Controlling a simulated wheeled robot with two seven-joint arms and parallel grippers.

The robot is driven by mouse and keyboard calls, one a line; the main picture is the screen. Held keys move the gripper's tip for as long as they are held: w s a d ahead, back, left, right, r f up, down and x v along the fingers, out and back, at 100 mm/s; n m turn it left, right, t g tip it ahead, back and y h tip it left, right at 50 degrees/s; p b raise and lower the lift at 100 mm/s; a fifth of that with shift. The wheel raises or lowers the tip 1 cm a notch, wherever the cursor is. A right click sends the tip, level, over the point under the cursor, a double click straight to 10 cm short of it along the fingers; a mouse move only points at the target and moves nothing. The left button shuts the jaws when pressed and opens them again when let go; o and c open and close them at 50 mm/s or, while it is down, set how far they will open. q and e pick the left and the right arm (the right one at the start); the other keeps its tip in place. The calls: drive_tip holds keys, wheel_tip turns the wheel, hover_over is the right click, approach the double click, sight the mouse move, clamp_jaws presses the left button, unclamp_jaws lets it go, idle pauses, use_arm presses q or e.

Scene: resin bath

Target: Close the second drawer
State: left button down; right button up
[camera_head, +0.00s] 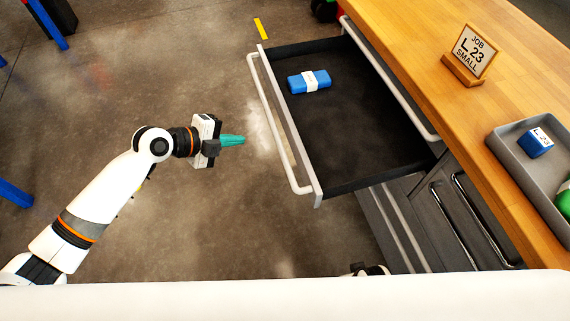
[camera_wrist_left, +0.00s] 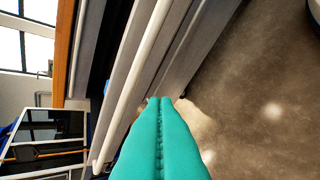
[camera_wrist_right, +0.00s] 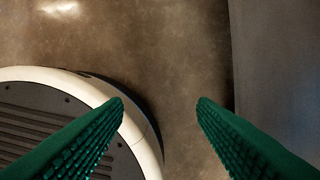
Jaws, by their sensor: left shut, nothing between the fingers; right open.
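One drawer (camera_head: 347,188) is pulled far out from the workbench, with a dark inside and a pale front. A long white bar handle (camera_head: 279,128) runs along its front. A light bar (camera_head: 391,82) above it, under the worktop, looks like the handle of a shut drawer. My left gripper (camera_head: 243,140) is shut and empty, its teal fingers pointing at the handle from outside, with a gap in the head view. In the left wrist view the shut fingertips (camera_wrist_left: 160,101) are near the handle (camera_wrist_left: 130,90). My right gripper (camera_wrist_right: 160,103) is open and empty over the floor.
A blue packet with a white band (camera_head: 309,82) lies in the open drawer. The wooden worktop (camera_head: 420,70) carries a job sign (camera_head: 471,52) and a grey tray (camera_head: 500,150) with a blue box. Other cabinet fronts (camera_head: 440,225) are shut. Floor left of the drawer is clear.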

sight(298, 152)
use_arm(q)
drive_tip(key=s+d+r+m+g+h+b, duration=0.2)
drive_tip(key=s+d+r+m+g, duration=0.1)
drive_tip(key=s+d+r+m, duration=0.25)
drive_tip(key=shift+m, duration=0.65)
drive_tip(key=x, duration=0.5)
drive_tip(key=f+x, duration=0.1)
drive_tip(key=x, duration=0.2)
drive_tip(key=shift+w+a+f+p, duration=0.15)
drive_tip(key=shift+f+p, duration=0.1)
drive_tip(key=shift+p, duration=0.15)
use_arm(e)
drive_tip(key=shift+w+a, duration=0.1)
drive_tip(key=shift+w, duration=0.45)
